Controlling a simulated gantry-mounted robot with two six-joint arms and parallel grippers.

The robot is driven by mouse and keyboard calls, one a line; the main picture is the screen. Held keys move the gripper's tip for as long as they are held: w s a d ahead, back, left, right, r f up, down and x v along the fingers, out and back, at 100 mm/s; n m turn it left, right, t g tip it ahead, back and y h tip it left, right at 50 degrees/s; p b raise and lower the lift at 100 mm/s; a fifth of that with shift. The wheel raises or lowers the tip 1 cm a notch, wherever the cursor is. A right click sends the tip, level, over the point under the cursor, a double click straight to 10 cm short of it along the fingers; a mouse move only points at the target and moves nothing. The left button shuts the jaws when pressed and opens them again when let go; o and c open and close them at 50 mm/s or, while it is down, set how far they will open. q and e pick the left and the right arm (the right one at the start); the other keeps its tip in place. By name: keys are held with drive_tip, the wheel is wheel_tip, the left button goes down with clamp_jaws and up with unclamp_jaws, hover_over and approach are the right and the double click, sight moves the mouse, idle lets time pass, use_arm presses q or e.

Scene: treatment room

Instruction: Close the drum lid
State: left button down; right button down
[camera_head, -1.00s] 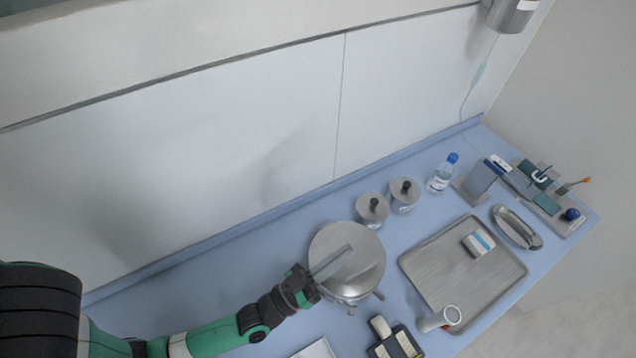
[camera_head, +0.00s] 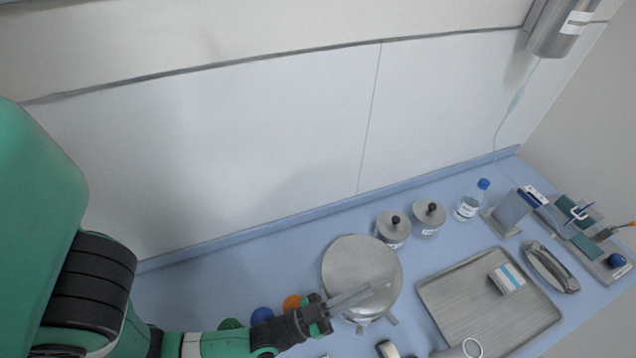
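The steel drum (camera_head: 345,313) stands on the blue counter right of the picture's middle. Its round, shiny lid (camera_head: 352,258) covers most of it from this view. I cannot tell whether the lid lies flush on the rim. Small metal fittings stick out at the drum's front. My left gripper (camera_head: 368,290) reaches in from the left, its fingers over the front part of the lid. Contact with the lid and the gap between the fingers are unclear, partly because of reflections. My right gripper is not in view.
Two small lidded steel jars (camera_head: 393,231) and a bottle (camera_head: 469,202) stand behind and right of the drum. A steel tray (camera_head: 460,300) holds a small box (camera_head: 507,279). Orange (camera_head: 292,302), blue (camera_head: 262,315) and green (camera_head: 230,323) round things sit beside my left arm. The wall closes the back.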

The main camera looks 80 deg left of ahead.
use_arm(q)
drive_tip(key=shift+f, duration=0.25)
drive_tip(key=r+p, duration=0.4)
drive_tip(key=shift+d+r+p, duration=0.3)
drive_tip(key=shift+d+r, duration=0.05)
drive_tip(key=a+b+v, duration=0.1)
drive_tip(key=v, duration=0.9)
drive_tip(key=shift+d, duration=0.15)
